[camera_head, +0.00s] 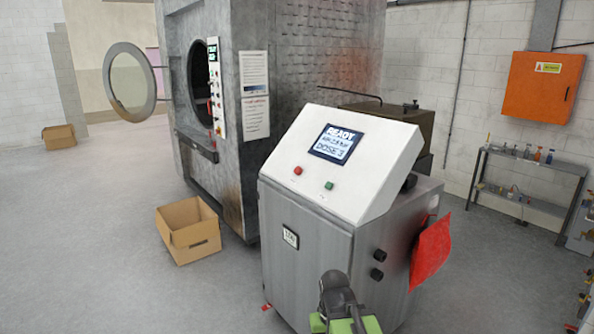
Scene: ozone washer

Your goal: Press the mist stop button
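A metal console (305,245) with a sloped white top stands in the centre. Its face has a red button (297,170) at left and a green button (329,185) to the right of it. A lit screen (338,143) above them reads "READY" and "DOSE 3". The labels under the buttons are too small to read, so I cannot tell which one is mist stop. My gripper (338,292), dark with green parts, shows at the bottom edge in front of the console, below the buttons and apart from them. Its fingers cannot be made out.
A large washer (290,60) with an open round door (130,82) stands behind left. A cardboard box (190,232) lies left of the console. A red sheet (431,252) hangs on the console's right side.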

